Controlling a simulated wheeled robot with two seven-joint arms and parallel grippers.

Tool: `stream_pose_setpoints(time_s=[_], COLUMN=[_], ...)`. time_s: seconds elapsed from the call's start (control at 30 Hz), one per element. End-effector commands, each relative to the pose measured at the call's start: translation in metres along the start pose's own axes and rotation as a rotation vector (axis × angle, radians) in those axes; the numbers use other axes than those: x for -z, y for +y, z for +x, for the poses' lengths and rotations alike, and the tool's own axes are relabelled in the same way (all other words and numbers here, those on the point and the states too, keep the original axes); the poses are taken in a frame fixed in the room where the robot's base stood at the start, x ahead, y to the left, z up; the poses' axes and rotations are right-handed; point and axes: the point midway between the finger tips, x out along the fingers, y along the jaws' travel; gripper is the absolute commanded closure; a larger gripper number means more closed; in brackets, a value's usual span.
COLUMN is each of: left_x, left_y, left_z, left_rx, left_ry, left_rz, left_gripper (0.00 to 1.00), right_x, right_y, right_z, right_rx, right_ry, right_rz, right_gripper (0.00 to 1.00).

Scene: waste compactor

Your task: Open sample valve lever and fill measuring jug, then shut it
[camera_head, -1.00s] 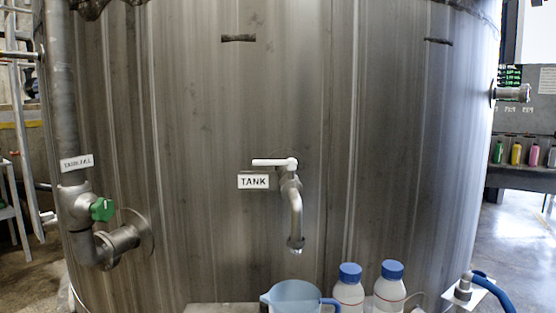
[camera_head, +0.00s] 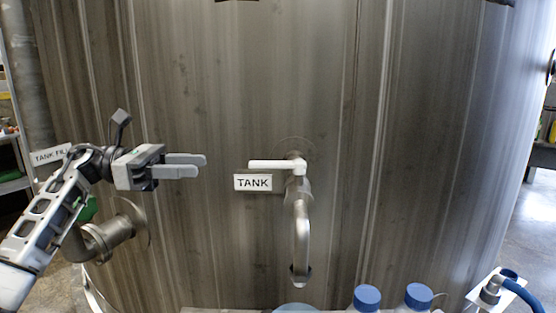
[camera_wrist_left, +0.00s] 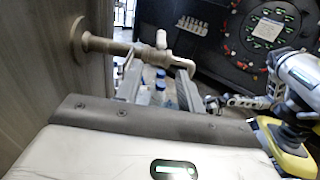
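The sample valve's white lever (camera_head: 275,165) lies level, pointing left, above the curved metal spout (camera_head: 301,235) on the tank. It also shows in the left wrist view as a white end (camera_wrist_left: 161,39) on the pipe. The blue measuring jug (camera_head: 297,308) is below the spout, mostly cut off by the frame's bottom edge. My left gripper (camera_head: 201,166) is left of the lever, apart from it, fingers pointing right. Its fingers (camera_wrist_left: 160,92) are spread and empty in the left wrist view. My right gripper (camera_wrist_left: 226,101) seems to show small in that view; its fingers are unclear.
A TANK label (camera_head: 253,183) sits under the lever. Two blue-capped bottles (camera_head: 367,298) (camera_head: 418,297) stand right of the jug. A blue hose (camera_head: 522,292) is at lower right. A flanged pipe (camera_head: 108,236) stands behind my left arm. The tank wall is close behind the lever.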

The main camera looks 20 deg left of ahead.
Motion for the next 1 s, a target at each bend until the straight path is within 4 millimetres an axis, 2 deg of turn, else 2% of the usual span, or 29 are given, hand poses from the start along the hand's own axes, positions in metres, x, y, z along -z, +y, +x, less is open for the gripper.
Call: stream_pose_setpoints(time_s=[0.17, 0.6, 0.8, 1.0], left_x=[-0.002, -0.003, -0.002, 0.000], left_y=[-0.001, -0.002, -0.001, -0.001], left_z=[0.028, 0.122, 0.148, 0.156], left_rx=[0.007, 0.007, 0.004, 0.004], left_ry=[-0.002, -0.005, -0.004, -0.004], left_rz=[0.000, -0.004, -0.003, -0.003], left_gripper=[0.62, 0.62, 0.62, 0.62], right_x=[0.005, 0.009, 0.008, 0.008], right_y=[0.000, 0.001, 0.003, 0.003], right_z=[-0.003, -0.009, -0.010, -0.010], right_rx=[-0.003, -0.020, -0.025, -0.025], right_ry=[-0.003, -0.030, -0.041, -0.044], right_rz=[-0.003, -0.030, -0.044, -0.050], right_gripper=[0.62, 0.62, 0.62, 0.62])
